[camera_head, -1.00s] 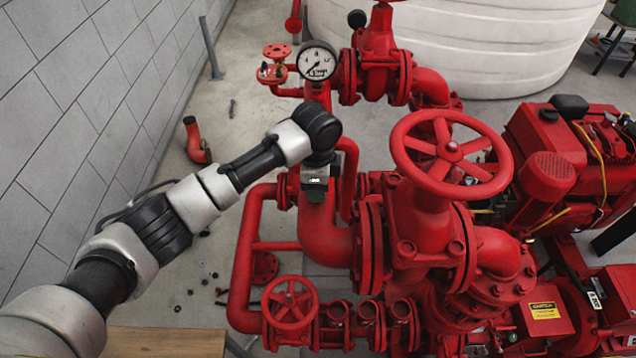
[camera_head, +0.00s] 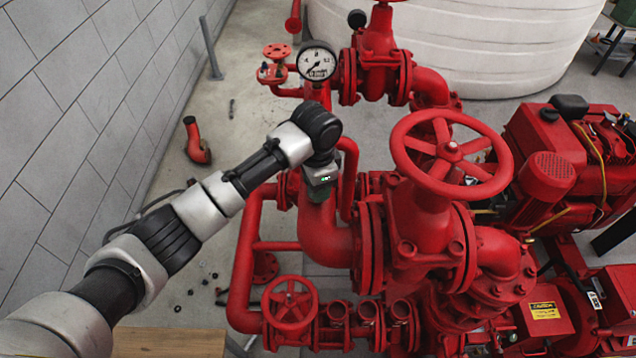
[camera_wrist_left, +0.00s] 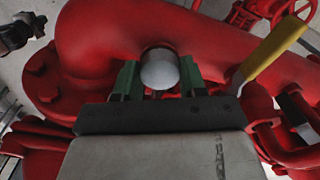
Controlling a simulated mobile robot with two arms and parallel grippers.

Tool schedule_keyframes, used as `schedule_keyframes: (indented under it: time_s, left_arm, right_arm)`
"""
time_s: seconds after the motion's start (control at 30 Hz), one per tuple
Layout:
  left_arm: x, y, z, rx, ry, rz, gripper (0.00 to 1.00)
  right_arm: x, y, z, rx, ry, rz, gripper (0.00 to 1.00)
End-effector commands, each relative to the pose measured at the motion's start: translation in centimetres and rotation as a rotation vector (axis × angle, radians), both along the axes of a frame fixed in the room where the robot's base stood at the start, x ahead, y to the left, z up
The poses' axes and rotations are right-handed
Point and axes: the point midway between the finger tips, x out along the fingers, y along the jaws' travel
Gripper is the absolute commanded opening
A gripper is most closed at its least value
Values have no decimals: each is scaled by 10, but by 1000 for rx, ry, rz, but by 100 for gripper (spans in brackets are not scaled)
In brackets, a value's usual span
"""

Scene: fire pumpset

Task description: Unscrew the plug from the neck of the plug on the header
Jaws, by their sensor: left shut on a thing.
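The plug (camera_wrist_left: 160,69) shows as a rounded pale grey cap in the left wrist view. It sits on the red header pipe (camera_wrist_left: 140,22); its neck is mostly hidden below the cap. My left gripper (camera_wrist_left: 158,76) has its green fingers on both sides of the plug and is shut on it. In the head view my left gripper (camera_head: 318,192) points down at the top of the red header pipe (camera_head: 325,238), and the plug is hidden there. My right gripper is not in view.
A pressure gauge (camera_head: 317,63) stands behind the wrist. A large red handwheel (camera_head: 451,150) is to the right. A lever with a yellow handle (camera_wrist_left: 273,53) is close on the right in the wrist view. The grey wall (camera_head: 80,120) runs along the left.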

Motion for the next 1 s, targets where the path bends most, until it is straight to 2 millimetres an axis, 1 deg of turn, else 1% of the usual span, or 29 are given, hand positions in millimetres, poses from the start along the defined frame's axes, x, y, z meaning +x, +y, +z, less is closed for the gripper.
schedule_keyframes:
  time_s: [0.07, 0.2, 0.3, 0.4, 0.67, 0.77, 0.9, 1.0]
  left_arm:
    - [0, 0, 0, -1, 0, 44, 13]
    - [-1, -1, 0, -2, 2, 239, 13]
    - [0, -1, 0, -2, 1, 352, 13]
    - [0, 0, 0, -1, 0, 398, 13]
    - [0, 0, 0, 0, -1, 408, 13]
    - [0, -1, 0, -1, 1, 509, 13]
    - [-1, -1, 0, -1, 1, 709, 13]
    - [0, 0, 0, 0, 0, 786, 13]
  right_arm:
    - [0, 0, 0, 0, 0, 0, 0]
    - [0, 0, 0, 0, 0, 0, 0]
    - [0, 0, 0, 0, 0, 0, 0]
    - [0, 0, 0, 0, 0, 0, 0]
    - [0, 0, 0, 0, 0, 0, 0]
    - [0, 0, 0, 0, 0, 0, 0]
    - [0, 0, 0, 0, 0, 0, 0]
    - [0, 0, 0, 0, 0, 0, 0]
